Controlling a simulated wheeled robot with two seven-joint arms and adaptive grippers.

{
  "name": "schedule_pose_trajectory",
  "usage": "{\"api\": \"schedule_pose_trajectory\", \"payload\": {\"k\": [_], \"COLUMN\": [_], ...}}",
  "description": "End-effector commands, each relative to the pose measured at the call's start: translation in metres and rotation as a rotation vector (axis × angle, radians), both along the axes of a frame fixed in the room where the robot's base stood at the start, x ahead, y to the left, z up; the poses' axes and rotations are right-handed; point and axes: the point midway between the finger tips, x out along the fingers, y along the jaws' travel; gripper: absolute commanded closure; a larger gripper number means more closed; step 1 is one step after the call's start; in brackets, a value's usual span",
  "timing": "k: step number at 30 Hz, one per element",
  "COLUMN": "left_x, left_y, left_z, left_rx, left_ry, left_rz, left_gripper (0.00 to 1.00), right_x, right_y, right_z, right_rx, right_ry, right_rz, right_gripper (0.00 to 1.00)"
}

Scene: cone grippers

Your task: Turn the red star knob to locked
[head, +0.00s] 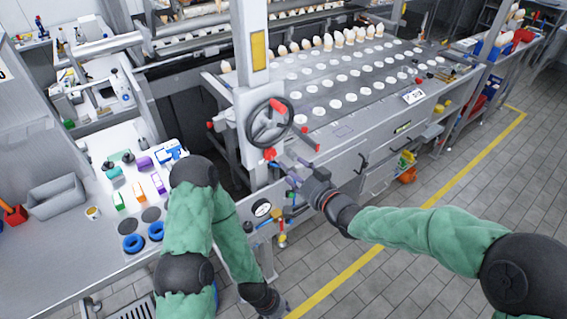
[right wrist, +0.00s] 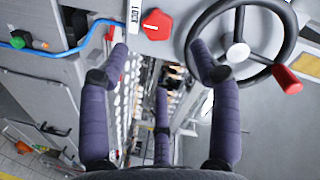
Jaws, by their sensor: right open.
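The red star knob (head: 270,154) is on the grey machine post, just below the handwheel. In the right wrist view the red knob (right wrist: 157,24) is at the top, beside a white label (right wrist: 134,12) that seems to read LOCK. My right gripper (head: 293,161) is just right of the knob in the head view. Its purple fingers are spread apart and empty in the right wrist view (right wrist: 158,62), with the knob beyond the fingertips. My left gripper (head: 272,303) hangs low at the bottom edge, partly cut off, far from the knob.
A gauge (head: 262,209) and valves are below. A side table (head: 62,238) stands left. The tiled floor at right is clear.

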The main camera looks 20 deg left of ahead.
Motion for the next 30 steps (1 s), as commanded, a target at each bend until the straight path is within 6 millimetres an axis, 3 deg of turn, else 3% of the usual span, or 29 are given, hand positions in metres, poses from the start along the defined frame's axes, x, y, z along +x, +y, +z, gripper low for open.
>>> {"api": "schedule_pose_trajectory", "payload": {"k": [7, 24, 27, 30], "left_x": [0.0, 0.0, 0.0, 0.0], "left_y": [0.0, 0.0, 0.0, 0.0], "left_z": [0.0, 0.0, 0.0, 0.0], "left_rx": [0.0, 0.0, 0.0, 0.0], "left_ry": [0.0, 0.0, 0.0, 0.0], "left_rz": [0.0, 0.0, 0.0, 0.0], "left_gripper": [0.56, 0.56, 0.56, 0.56], "right_x": [-0.013, -0.014, -0.012, -0.007], "right_y": [-0.018, -0.02, -0.026, -0.042], "right_z": [0.003, 0.002, -0.012, -0.047], "right_rx": [0.0, -0.001, -0.02, -0.071], "right_ry": [0.0, 0.002, 0.022, 0.076], "right_rz": [-0.001, -0.002, -0.018, -0.058], "right_gripper": [0.37, 0.37, 0.37, 0.37]}}
